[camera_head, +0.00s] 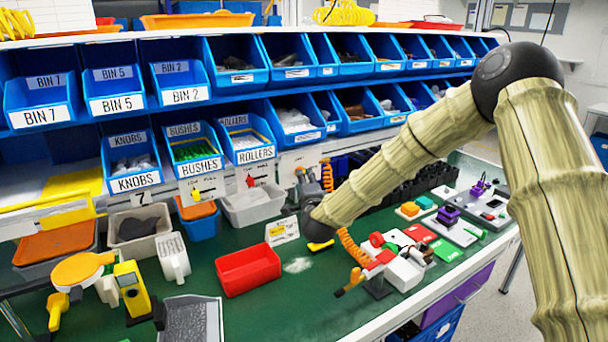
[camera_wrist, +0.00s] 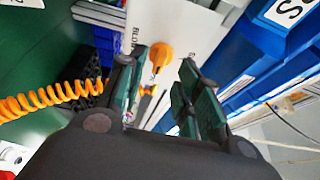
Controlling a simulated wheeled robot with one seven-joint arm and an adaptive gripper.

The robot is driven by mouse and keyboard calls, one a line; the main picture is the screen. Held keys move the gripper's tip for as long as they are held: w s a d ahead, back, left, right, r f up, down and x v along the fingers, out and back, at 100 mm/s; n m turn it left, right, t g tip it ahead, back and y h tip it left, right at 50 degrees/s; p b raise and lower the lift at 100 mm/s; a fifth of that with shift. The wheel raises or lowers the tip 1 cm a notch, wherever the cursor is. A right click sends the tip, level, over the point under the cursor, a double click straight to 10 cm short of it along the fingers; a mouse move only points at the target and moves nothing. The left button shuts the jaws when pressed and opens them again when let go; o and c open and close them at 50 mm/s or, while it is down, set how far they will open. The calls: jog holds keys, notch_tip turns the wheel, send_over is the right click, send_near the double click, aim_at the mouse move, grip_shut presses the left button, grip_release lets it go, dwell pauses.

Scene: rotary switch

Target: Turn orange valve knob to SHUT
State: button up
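The orange valve knob (camera_wrist: 160,54) is on a white panel (camera_wrist: 185,22) in the wrist view. Dark lettering, partly hidden, runs along the panel's left side; I cannot read a SHUT mark. My gripper (camera_wrist: 156,76) is open, with one finger on each side of the knob's line of sight. The knob appears beyond the fingertips, and I cannot tell whether either finger touches it. In the head view my gripper (camera_head: 312,206) is a dark shape at the arm's end, in front of the panel row below the bins. I cannot make out the orange knob there.
Panels with a yellow knob (camera_head: 196,194) and a red knob (camera_head: 250,181) stand to the left. An orange coiled hose (camera_wrist: 45,100) hangs close to my gripper's left. Blue bins (camera_wrist: 270,50) are close on the right. A red tray (camera_head: 248,270) is on the green bench.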

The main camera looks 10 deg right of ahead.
jog(key=shift+w+p, duration=0.35)
jog(key=shift+w, duration=1.55)
jog(key=c, duration=0.6)
jog(key=shift+s+r, duration=0.1)
grip_shut()
